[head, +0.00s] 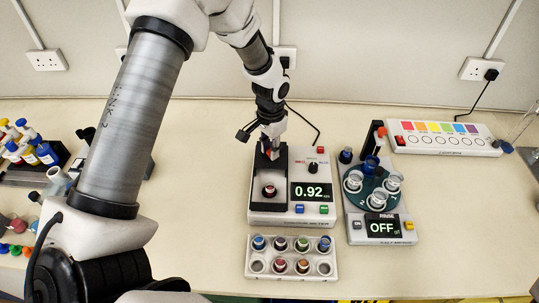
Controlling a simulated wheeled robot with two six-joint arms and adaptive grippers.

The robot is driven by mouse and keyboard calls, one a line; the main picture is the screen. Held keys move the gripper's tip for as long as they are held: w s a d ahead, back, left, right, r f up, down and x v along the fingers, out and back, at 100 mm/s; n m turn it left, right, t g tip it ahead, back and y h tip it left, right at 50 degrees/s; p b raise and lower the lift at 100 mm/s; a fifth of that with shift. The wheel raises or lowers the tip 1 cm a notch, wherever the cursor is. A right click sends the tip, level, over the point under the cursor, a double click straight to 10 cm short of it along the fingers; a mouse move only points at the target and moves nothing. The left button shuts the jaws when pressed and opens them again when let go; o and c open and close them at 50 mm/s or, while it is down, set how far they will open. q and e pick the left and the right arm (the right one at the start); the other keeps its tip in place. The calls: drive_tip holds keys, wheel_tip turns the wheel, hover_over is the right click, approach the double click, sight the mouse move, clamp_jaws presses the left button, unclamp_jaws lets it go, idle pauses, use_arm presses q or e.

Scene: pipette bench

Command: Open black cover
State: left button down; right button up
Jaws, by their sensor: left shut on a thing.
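The white meter (292,214) stands in the middle of the bench, with a display reading 0.92. At its left is a black well area with a capped vial (269,191) showing in it. The black cover (262,168) seems to stand raised behind the vial, so the well is uncovered from above. My left gripper (270,150) comes down from behind and is shut at the cover's upper edge. The fingertips are small here and partly hidden against the dark cover. My right gripper is not in view.
A white rack (292,265) with several capped vials stands in front of the meter. To the right are a rinse device (380,227) reading OFF and a white strip with coloured squares (440,138). Bottles (28,145) crowd the left side. The bench at the right front is clear.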

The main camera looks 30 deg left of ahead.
use_arm(q)
drive_tip(key=shift+w+a, duration=0.3)
drive_tip(key=shift+w, duration=0.25)
drive_tip(key=c, duration=0.9)
unclamp_jaws()
drive_tip(key=shift+s+d+r, duration=0.1)
drive_tip(key=shift+r, duration=0.05)
drive_tip(key=shift+c, duration=0.2)
drive_tip(key=shift+d, duration=0.15)
drive_tip(key=shift+r, duration=0.15)
wheel_tip(320, 180, up, 12)
